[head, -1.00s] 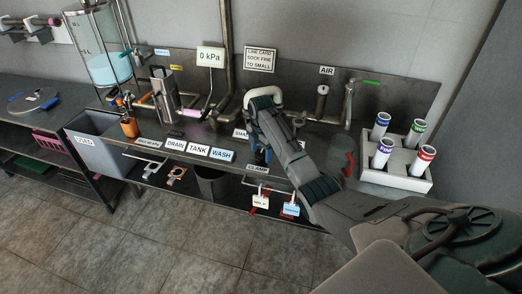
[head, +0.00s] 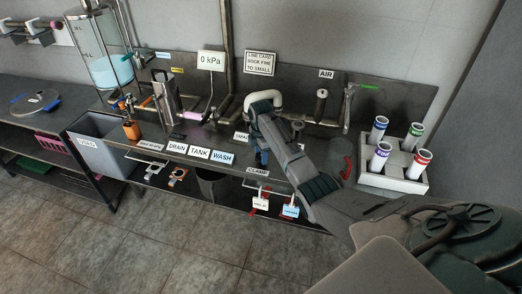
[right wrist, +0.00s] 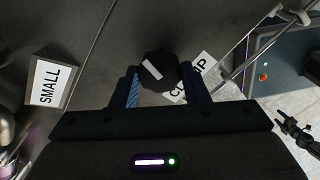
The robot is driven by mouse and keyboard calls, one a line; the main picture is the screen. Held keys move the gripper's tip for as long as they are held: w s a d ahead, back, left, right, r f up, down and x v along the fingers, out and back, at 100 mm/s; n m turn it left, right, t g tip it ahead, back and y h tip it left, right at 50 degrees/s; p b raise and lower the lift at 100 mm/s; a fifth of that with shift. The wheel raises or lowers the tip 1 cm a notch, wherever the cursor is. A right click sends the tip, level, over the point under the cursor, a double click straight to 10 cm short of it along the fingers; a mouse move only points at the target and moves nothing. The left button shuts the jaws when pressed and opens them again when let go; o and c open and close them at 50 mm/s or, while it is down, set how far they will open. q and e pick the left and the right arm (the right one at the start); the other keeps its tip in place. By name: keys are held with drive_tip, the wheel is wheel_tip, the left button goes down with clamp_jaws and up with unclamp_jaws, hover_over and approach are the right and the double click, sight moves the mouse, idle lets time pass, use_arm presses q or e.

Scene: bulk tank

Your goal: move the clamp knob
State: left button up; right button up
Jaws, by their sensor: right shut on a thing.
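A round black knob with a white bar mark (right wrist: 152,70) shows in the right wrist view, beside a CLAMP label (right wrist: 192,80) that it partly covers. I take it to be the clamp knob. My right gripper (right wrist: 160,84) has a finger on each side of the knob and is shut on it. In the head view my right gripper (head: 260,155) is low at the bench front, just above the CLAMP label (head: 257,170). There the gripper and arm hide the knob. My left gripper is not in view.
A SMALL label (right wrist: 50,82) lies left of the knob in the wrist view. A rail with hanging tags (head: 261,204) is below the bench edge. A rack of capped tubes (head: 394,177) stands to the right. DRAIN, TANK and WASH labels (head: 199,153) line the front.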

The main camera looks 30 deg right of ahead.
drive_tip(key=m+p, duration=0.1)
drive_tip(key=m, duration=0.1)
drive_tip(key=m+p, duration=0.1)
drive_tip(key=m, duration=0.1)
drive_tip(key=m+p, duration=0.1)
drive_tip(key=shift+r+m+p, duration=0.3)
drive_tip(key=shift+m+p, duration=0.1)
drive_tip(key=m+p, duration=0.1)
drive_tip(key=m, duration=0.2)
drive_tip(key=shift+p, duration=0.3)
drive_tip(key=shift+w+f+m+p, duration=0.15)
drive_tip(key=shift+m+p, duration=0.35)
drive_tip(key=shift+m, duration=0.9)
drive_tip(key=o, duration=1)
wheel_tip(320, 180, up, 11)
drive_tip(key=shift+f+b, duration=0.1)
drive_tip(key=shift+b, duration=0.8)
